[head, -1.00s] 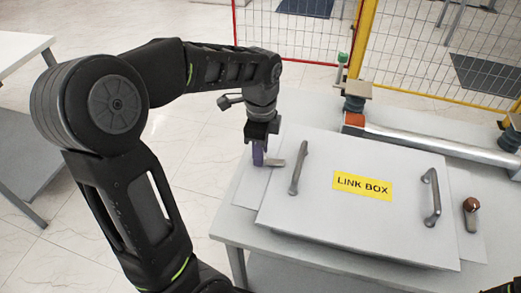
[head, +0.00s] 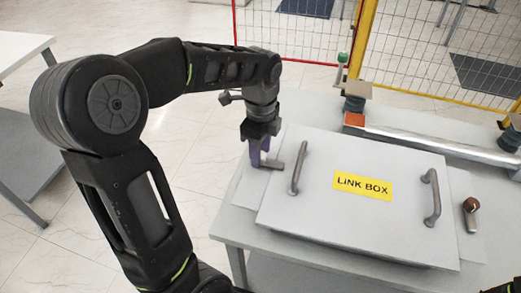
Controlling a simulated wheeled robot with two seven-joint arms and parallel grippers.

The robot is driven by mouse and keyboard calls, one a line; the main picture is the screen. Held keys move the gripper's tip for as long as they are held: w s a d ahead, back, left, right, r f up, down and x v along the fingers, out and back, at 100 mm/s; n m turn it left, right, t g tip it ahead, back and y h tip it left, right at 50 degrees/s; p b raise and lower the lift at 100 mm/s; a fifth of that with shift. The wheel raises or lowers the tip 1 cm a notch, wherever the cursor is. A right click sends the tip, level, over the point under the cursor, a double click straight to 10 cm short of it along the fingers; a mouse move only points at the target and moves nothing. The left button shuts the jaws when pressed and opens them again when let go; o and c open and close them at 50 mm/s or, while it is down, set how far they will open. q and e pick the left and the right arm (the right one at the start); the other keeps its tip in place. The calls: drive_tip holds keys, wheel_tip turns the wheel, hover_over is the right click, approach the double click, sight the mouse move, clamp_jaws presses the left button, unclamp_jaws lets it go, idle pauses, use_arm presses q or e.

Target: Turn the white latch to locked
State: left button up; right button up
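The link box (head: 310,205) lies on the table with its lid shut and a yellow label (head: 362,186). A pale latch (head: 273,164) sits at the box's left side, beside the left handle, with its free end pointing toward the box. My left gripper (head: 259,158) points down at the latch from above, its purple fingertips at the latch's left end. I cannot tell whether the fingers are closed on it. A second latch with a brown knob (head: 471,204) stands at the box's right side. My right gripper is out of view.
Two grey handles, left (head: 299,168) and right (head: 432,197), rise from the lid. A metal bar with an orange block (head: 355,119) lies behind the box. A yellow-framed mesh fence (head: 430,65) stands behind the table.

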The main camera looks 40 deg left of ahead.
use_arm(q)
drive_tip(key=shift+o, duration=1.1)
wheel_tip(320, 180, up, 8)
drive_tip(key=shift+f+b, duration=0.1)
drive_tip(key=shift+b, duration=0.25)
